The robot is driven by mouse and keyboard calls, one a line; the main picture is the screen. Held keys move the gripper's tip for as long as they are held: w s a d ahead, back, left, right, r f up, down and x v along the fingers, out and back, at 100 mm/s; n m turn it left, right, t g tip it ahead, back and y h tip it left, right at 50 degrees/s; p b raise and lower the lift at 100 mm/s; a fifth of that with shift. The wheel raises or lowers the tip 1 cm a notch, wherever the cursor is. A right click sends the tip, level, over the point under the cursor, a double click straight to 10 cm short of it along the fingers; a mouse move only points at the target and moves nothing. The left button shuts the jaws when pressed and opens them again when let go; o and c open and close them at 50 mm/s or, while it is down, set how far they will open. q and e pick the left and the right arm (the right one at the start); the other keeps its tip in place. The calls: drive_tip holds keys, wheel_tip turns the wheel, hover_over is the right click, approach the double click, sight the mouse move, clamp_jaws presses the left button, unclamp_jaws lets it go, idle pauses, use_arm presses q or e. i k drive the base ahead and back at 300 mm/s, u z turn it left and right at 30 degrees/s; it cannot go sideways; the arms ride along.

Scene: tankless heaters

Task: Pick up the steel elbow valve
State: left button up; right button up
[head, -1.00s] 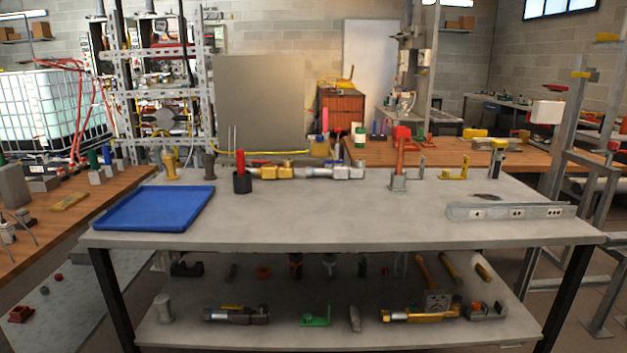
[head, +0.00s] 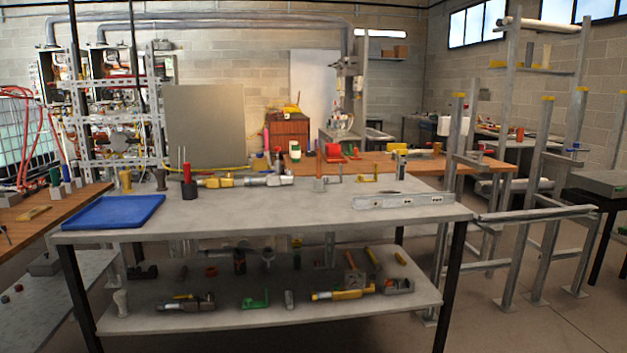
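A silvery steel valve-like fitting (head: 265,180) lies toward the back of the grey workbench (head: 300,208), beside a brass fitting (head: 216,182) on its left. A darker metal fitting (head: 187,303) lies on the lower shelf at the left. A yellow-and-grey fitting (head: 340,293) lies on the same shelf, right of the middle. At this size I cannot tell for sure which is the steel elbow valve. Neither of my grippers is in view.
A blue tray (head: 112,212) sits on the bench's left end and a grey slotted bar (head: 403,200) on its right. The bench's front middle is clear. Metal frames (head: 540,213) stand at right. A wooden table (head: 20,220) is at left.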

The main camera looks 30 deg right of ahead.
sight(273, 179)
drive_tip(key=z, duration=0.85)
drive_tip(key=i, duration=1.7)
drive_tip(key=u, duration=0.7)
